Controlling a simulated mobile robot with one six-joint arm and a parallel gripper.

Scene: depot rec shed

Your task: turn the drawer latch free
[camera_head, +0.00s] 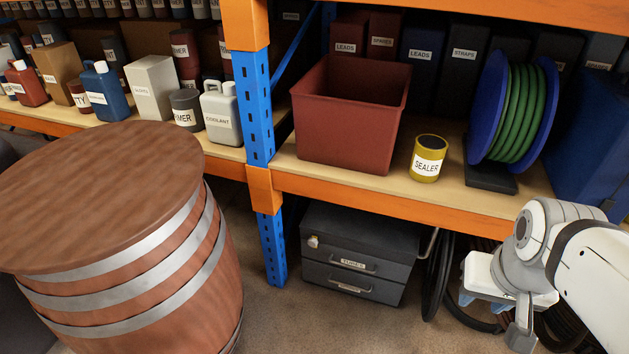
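A dark grey two-drawer cabinet (362,232) stands on the floor under the orange shelf beam. Its upper drawer (352,264) has a bar handle and a label that seems to read "TUNES" or "TUBES". A small pale latch (314,241) sits at the upper left of the cabinet front; its exact turn is too small to tell. Both drawers look shut. My arm comes in from the lower right, well to the right of the cabinet and apart from it. A small grey part at its lower end may be my gripper (521,336); its fingers cannot be made out.
A wooden barrel (120,260) fills the left foreground. A blue upright post (259,110) stands left of the cabinet. Black hoses (437,275) hang at its right. A red bin (350,120) and yellow sealer tin (428,158) stand on the shelf. Floor before the cabinet is clear.

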